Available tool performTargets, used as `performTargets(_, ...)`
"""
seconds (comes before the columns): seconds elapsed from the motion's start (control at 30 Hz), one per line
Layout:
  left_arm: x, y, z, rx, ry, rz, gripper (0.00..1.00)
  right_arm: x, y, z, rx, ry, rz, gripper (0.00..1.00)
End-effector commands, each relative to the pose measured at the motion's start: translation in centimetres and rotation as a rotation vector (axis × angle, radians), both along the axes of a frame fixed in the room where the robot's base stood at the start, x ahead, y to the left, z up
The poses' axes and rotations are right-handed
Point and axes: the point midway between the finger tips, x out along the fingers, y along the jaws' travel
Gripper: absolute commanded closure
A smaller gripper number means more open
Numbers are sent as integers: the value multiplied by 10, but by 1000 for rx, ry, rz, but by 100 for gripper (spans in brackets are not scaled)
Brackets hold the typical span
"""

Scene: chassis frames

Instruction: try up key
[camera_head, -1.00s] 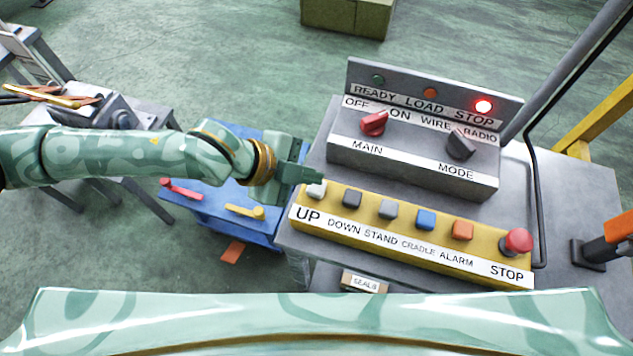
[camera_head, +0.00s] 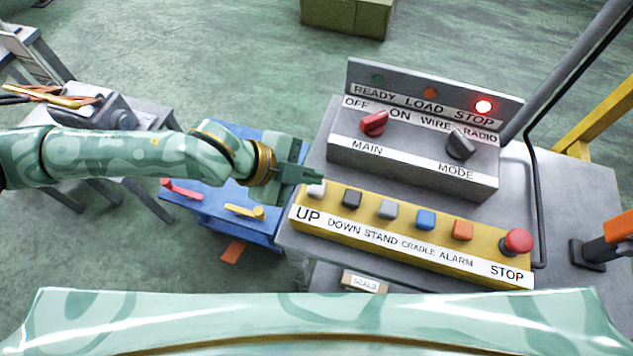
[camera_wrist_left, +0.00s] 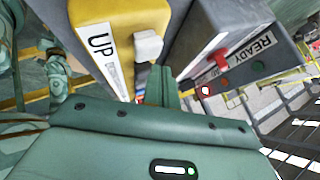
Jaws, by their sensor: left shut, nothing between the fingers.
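The UP key (camera_head: 317,188) is a pale grey button at the left end of the yellow key box (camera_head: 400,255). In the left wrist view the UP key (camera_wrist_left: 148,45) stands out from the yellow box beside its UP label. My left gripper (camera_head: 318,177) is shut and empty, its fingertips right at the UP key's upper edge in the head view. In the left wrist view the fingers (camera_wrist_left: 160,85) appear just below the key; I cannot tell whether they touch it. My right gripper is out of view.
The grey panel behind has a red MAIN switch (camera_head: 374,123), a dark MODE switch (camera_head: 460,145) and a lit red STOP lamp (camera_head: 483,106). A red mushroom STOP button (camera_head: 516,242) ends the key row. A blue stand (camera_head: 225,205) with levers is below my left arm.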

Motion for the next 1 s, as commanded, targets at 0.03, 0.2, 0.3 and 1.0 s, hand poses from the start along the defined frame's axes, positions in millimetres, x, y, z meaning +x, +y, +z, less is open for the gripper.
performTargets(0.03, 0, 0, -1, 0, 1, 0, 100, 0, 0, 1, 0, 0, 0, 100)
performTargets(0.2, 0, 0, -6, 0, 0, 0, 100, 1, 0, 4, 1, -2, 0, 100)
performTargets(0.3, 0, 0, -7, -1, 0, -1, 100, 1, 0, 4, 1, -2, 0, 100)
performTargets(1.0, 0, 0, -12, 0, 1, 0, 100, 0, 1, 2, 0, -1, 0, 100)
